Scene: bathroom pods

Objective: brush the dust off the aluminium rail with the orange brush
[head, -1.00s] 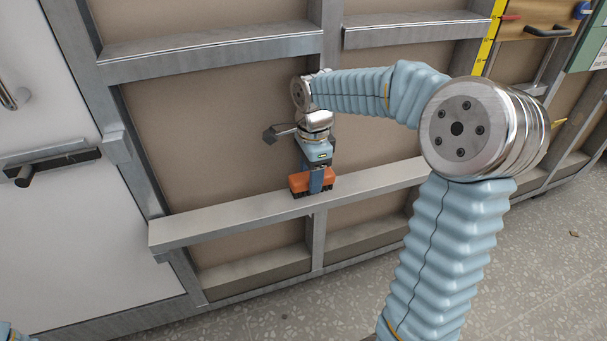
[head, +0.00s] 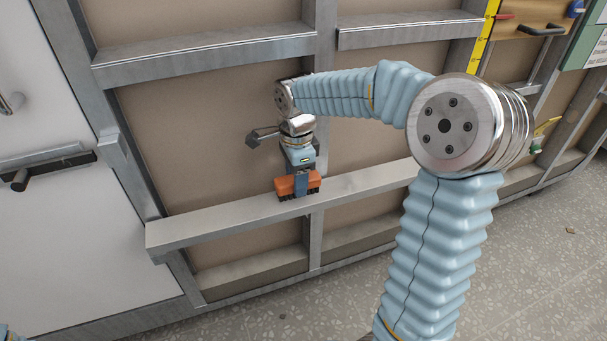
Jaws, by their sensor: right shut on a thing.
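The aluminium rail (head: 215,220) is the wide, light grey ledge that runs across the lower wall frame, from the white door side at left to behind my right arm. The orange brush (head: 286,186) is at the rail, left of where my arm crosses it. Its dark bristles point down and appear to touch the rail's top face. My right gripper (head: 301,181) is shut on the brush from above. Dust on the rail is too fine to make out. My left gripper is out of view.
Two higher metal rails (head: 205,57) and upright posts (head: 319,100) frame the brown panels. A white door with a dark handle (head: 50,167) stands at left. A yellow scale strip (head: 487,35) and a wooden board (head: 535,18) are at upper right. The speckled floor is mostly clear.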

